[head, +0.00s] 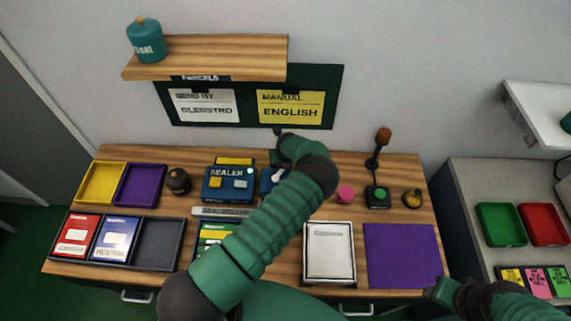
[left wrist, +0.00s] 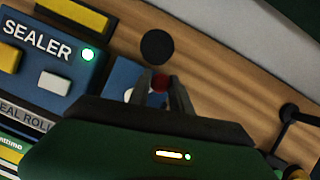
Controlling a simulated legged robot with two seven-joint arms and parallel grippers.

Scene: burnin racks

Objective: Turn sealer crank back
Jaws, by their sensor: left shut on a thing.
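The blue sealer (head: 228,184) stands at the back middle of the bench, with a lit green lamp, a yellow button and a pale button; it also shows at the left of the left wrist view (left wrist: 45,70). A smaller blue part (left wrist: 122,72) sits at its right side. My left gripper (left wrist: 161,88) is shut on a red knob (left wrist: 160,82), which appears to be the crank's handle. A black disc (left wrist: 157,46) shows just beyond the fingertips. In the head view my left arm hides most of the crank. My right gripper (head: 436,291) is at the lower right, away from the sealer; its jaws are unclear.
A dark knob-topped object (head: 178,181) stands left of the sealer. A white-paged tray (head: 330,252) and purple mat (head: 400,255) lie in front. A wooden shelf (head: 210,55) overhangs the back.

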